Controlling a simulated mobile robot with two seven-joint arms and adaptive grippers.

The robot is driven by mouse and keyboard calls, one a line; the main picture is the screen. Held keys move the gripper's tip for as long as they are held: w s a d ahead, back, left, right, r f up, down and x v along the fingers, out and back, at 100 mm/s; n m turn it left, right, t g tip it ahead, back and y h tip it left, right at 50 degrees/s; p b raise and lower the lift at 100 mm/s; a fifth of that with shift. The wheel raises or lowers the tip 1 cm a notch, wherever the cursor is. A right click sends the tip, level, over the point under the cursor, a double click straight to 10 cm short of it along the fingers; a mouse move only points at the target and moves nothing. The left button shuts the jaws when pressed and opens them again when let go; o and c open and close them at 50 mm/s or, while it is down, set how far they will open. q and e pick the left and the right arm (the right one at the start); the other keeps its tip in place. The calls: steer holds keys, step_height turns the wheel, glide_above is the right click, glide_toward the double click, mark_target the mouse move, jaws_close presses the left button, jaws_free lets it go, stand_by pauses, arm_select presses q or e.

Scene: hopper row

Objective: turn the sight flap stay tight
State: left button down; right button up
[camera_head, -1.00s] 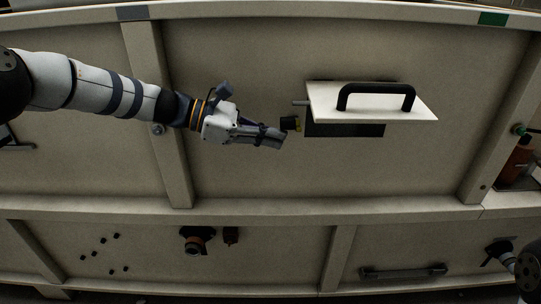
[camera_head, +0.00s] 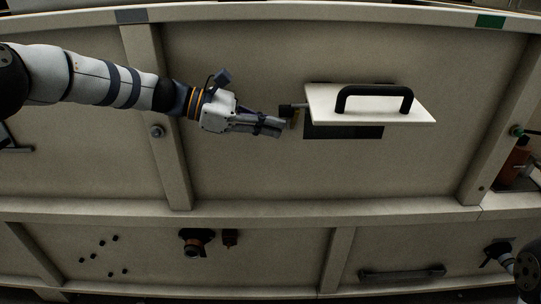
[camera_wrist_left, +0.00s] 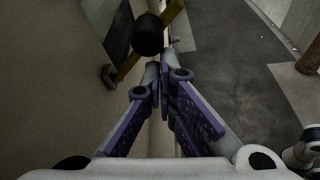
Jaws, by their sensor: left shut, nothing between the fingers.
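The white sight flap (camera_head: 325,107) with its black handle (camera_head: 375,92) stands out from the beige panel, raised over a dark opening (camera_head: 343,132). The stay (camera_head: 287,109), with a dark knob and a yellowish part, sits at the flap's left edge. In the left wrist view a round black knob (camera_wrist_left: 148,35) and a yellow bar (camera_wrist_left: 172,12) show just beyond the fingers. My left gripper (camera_head: 279,127) is shut and empty, close to the left of and below the stay. I cannot tell whether it touches. My right gripper (camera_head: 490,256) is small and dark at the lower right.
Upright ribs (camera_head: 157,110) and a horizontal rail (camera_head: 330,208) frame the panel. Below the rail are a dark round fitting (camera_head: 194,241) and a dark bar handle (camera_head: 402,272). An orange-brown object (camera_head: 518,160) stands at the far right. Panel below the flap is clear.

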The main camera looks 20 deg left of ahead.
stand_by(0.3)
arm_select(q)
steer(key=s+p+v, duration=0.1)
steer(key=v, duration=1.1)
steer(key=shift+s+d+r, duration=0.2)
steer(key=shift+s+r, duration=0.05)
steer(key=shift+r, duration=0.05)
arm_select(e)
steer(key=shift+w+r+t, duration=0.3)
steer(key=shift+w+r, duration=0.3)
steer(key=shift+r, duration=0.05)
arm_select(q)
steer(key=shift+f, duration=0.1)
